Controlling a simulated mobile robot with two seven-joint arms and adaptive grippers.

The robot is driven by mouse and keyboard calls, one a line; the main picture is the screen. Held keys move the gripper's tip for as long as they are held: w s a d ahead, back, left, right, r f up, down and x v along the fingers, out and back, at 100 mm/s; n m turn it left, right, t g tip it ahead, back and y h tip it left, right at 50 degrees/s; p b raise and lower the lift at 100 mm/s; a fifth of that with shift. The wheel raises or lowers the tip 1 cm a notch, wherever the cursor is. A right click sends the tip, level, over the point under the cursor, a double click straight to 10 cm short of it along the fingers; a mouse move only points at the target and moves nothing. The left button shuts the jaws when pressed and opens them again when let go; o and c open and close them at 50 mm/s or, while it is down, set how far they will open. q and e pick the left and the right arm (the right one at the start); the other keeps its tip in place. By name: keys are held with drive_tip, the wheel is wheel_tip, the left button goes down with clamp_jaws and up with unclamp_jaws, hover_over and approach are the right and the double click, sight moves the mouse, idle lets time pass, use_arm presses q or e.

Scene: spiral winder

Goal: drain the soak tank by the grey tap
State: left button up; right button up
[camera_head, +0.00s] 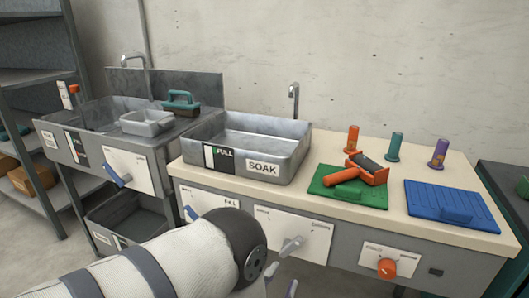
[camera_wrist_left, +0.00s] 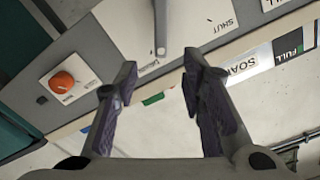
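The soak tank (camera_head: 290,160) is a metal basin marked SOAK on the counter in the head view; its front gauge (camera_head: 219,158) reads FULL. Below it, the grey tap (camera_head: 292,245) is a lever on a white panel. In the left wrist view the grey tap (camera_wrist_left: 160,28) shows as a bar at the top, beyond the fingertips. My left gripper (camera_wrist_left: 160,75) is open and empty, with purple-grey fingers apart below the lever in that picture. In the head view only its fingertips (camera_head: 289,287) show at the bottom edge, below the tap. My right gripper is not in view.
An orange knob (camera_head: 387,267) is on the panel right of the tap. A blue lever (camera_head: 191,213) is on the FILL panel, partly behind my arm. A green mat (camera_head: 370,198) with an orange tool and a blue mat (camera_head: 450,204) lie on the counter. A second sink stands left.

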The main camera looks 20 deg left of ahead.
sight(295, 245)
use_arm(q)
drive_tip(key=w+b, duration=0.1)
drive_tip(key=w, duration=1.1)
drive_tip(key=shift+w+d, duration=0.1)
drive_tip(key=shift+d, duration=0.05)
drive_tip(key=shift+c, duration=0.6)
clamp_jaws()
